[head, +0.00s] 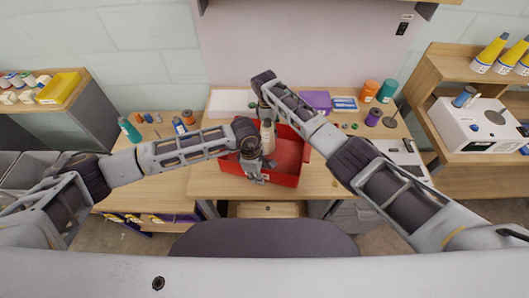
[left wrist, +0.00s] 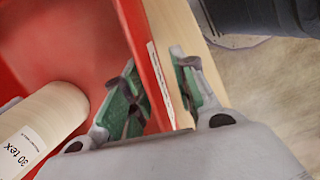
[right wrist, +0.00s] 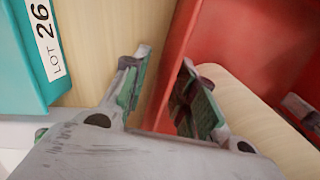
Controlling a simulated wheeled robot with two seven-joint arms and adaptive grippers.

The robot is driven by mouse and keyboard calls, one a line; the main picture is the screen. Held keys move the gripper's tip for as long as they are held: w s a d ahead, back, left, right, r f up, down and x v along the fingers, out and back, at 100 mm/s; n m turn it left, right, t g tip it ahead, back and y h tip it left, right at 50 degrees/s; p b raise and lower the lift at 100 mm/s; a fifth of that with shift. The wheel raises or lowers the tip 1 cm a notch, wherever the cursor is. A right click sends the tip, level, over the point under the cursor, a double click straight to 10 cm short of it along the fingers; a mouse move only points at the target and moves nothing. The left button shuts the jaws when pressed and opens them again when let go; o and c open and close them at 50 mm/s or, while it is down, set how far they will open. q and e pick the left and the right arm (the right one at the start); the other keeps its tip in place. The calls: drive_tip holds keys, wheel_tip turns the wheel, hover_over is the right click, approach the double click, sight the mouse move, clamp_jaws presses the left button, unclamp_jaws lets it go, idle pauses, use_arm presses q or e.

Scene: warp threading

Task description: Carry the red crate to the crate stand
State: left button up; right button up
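The red crate (head: 284,176) stands on the wooden table at the middle of the head view. A cream cone marked "30 tex" (left wrist: 45,125) is inside it. My left gripper (head: 256,176) is at the crate's near wall. In the left wrist view its green-padded fingers (left wrist: 155,95) straddle the red wall, with a gap showing. My right gripper (right wrist: 162,95) is at another crate wall, its fingers apart on either side of it; in the head view the right arm largely hides this place. I cannot tell which thing is the crate stand.
A teal box marked "LOT 26" (right wrist: 30,60) lies close beside my right gripper. Orange (head: 369,91) and teal (head: 387,91) spools and a purple box (head: 316,102) stand at the back. A wooden shelf (head: 470,65) is at right. A dark chair (head: 265,240) is in front.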

use_arm(q)
clamp_jaws()
use_arm(e)
clamp_jaws()
use_arm(q)
drive_tip(key=shift+r, duration=0.3)
use_arm(e)
drive_tip(key=shift+r, duration=0.3)
